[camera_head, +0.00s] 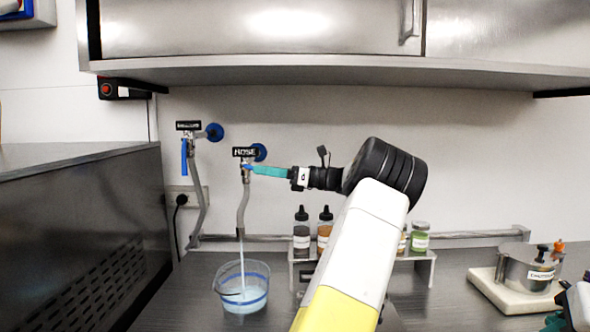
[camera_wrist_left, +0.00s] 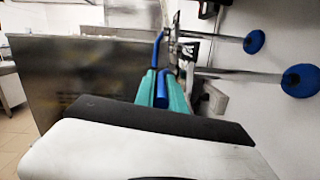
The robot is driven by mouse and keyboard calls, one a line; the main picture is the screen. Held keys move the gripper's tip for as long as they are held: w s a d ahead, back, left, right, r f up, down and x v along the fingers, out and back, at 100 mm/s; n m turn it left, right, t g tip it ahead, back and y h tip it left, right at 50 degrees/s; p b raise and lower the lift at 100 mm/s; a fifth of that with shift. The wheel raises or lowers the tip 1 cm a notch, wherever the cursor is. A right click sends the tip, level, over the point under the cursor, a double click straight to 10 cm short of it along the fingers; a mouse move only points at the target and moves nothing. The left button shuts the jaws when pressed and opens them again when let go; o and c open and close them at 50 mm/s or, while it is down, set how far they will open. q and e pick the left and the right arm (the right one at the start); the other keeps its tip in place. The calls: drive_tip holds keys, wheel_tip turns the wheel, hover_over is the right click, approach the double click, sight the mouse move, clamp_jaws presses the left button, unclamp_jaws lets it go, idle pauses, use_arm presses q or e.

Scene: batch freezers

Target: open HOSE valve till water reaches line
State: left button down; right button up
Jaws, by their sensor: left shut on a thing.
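The HOSE valve (camera_head: 246,166) is on the wall under a black "HOSE" label (camera_head: 245,152). My left gripper (camera_head: 262,171) has its teal fingers shut on the valve's blue handle (camera_wrist_left: 162,88), which shows between the fingers in the left wrist view. A grey hose (camera_head: 243,205) hangs from the valve, and a thin stream of water (camera_head: 241,248) falls from it into a clear bucket (camera_head: 221,292) on the counter. The bucket holds pale blue water and shows blue bands; the exact water level against them is hard to tell. My right gripper (camera_head: 556,321) shows only partly at the lower right edge.
A second valve with a blue handle (camera_head: 184,160) and hose is to the left. Bottles (camera_head: 302,236) and jars stand on a rack (camera_head: 424,262) behind my left arm. A metal pot (camera_head: 524,270) sits on a pale board (camera_head: 490,291) at right. A steel machine (camera_head: 80,235) stands at left.

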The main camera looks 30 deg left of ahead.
use_arm(q)
drive_tip(key=shift+s+a+f+m+g+y, duration=0.1)
drive_tip(key=shift+a+f+g+y, duration=0.3)
drive_tip(key=shift+y, duration=0.75)
drive_tip(key=shift+s+a+f+m+g+y, duration=0.15)
drive_tip(key=shift+f+g+y, duration=0.45)
drive_tip(key=shift+y, duration=0.5)
drive_tip(key=shift+s+a+f+m+g+y, duration=0.15)
drive_tip(key=shift+f+g+y, duration=0.15)
drive_tip(key=shift+f+y, duration=0.6)
drive_tip(key=shift+r+y, duration=0.2)
drive_tip(key=shift+y, duration=0.05)
drive_tip(key=c, duration=1.4)
unclamp_jaws()
drive_tip(key=v, duration=0.8)
drive_tip(key=shift+a, duration=0.1)
